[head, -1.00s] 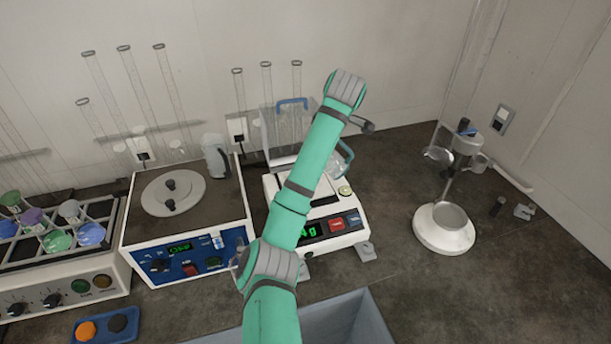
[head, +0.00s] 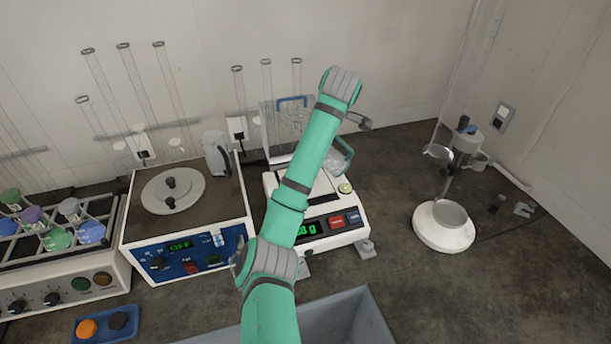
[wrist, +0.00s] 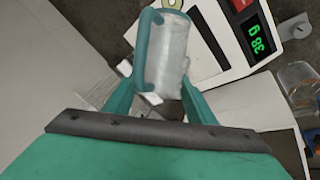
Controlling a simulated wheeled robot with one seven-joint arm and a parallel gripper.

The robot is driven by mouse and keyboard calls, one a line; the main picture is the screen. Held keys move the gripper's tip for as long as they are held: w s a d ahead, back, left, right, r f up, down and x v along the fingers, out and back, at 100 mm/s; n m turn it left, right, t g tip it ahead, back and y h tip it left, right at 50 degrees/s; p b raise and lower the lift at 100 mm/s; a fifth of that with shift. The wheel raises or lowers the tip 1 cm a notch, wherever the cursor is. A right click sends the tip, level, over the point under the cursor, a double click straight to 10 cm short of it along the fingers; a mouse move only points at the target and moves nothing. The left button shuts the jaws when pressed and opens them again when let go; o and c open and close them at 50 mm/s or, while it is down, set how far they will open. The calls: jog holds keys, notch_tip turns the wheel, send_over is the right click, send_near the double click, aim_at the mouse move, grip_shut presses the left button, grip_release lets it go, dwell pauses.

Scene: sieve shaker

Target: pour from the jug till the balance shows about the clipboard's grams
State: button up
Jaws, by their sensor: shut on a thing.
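My gripper (wrist: 160,100) is shut on the clear jug (wrist: 166,55) with its teal-blue handle, in the wrist view. In the head view the jug (head: 338,160) shows just right of my arm, above the back of the white balance (head: 346,236). The jug looks tilted; its exact angle and any falling stream cannot be told. The balance's green display (wrist: 261,40) appears to read 38 g in the wrist view. In the head view my arm hides its first digit and much of the pan, and my gripper's fingers are hidden. No clipboard can be made out.
A blue-fronted hotplate (head: 187,215) stands left of the balance. A glass case with a blue handle (head: 291,100) is behind it. A white-based stand (head: 443,226) is at right. A grey bin (head: 345,318) is in front. Bench between balance and stand is clear.

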aim_at(347, 162)
jog(key=shift+d+r+y, duration=0.2)
jog(key=shift+d+y, duration=0.05)
jog(key=shift+y, duration=0.15)
jog(key=d+f+y, duration=0.1)
jog(key=d+f+t+y, duration=0.1)
jog(key=shift+s+d+f+m+y, duration=0.15)
jog(key=shift+s+f+m+y, duration=0.2)
jog(key=shift+f+m+y, duration=0.05)
jog(key=shift+s+f+b, duration=0.1)
jog(key=shift+f+b, duration=0.25)
jog(key=shift+b, duration=0.1)
jog(key=d+t+y+b, duration=0.1)
jog(key=b, duration=0.1)
jog(key=s+d+m+t+y+b, duration=0.1)
jog(key=d+y, duration=0.1)
jog(key=shift+d+f+b, duration=0.15)
jog(key=shift+d+b, duration=0.1)
jog(key=shift+b, duration=0.15)
jog(key=shift+s+d+f+t+y+b, duration=0.2)
jog(key=shift+d+y+b, duration=0.2)
jog(key=shift+y+b, duration=0.15)
jog(key=shift+s+d+f+t+y+b, duration=0.1)
jog(key=shift+d+t+y+b, duration=0.1)
jog(key=shift+d+y+b, duration=0.3)
jog(key=shift+a, duration=0.1)
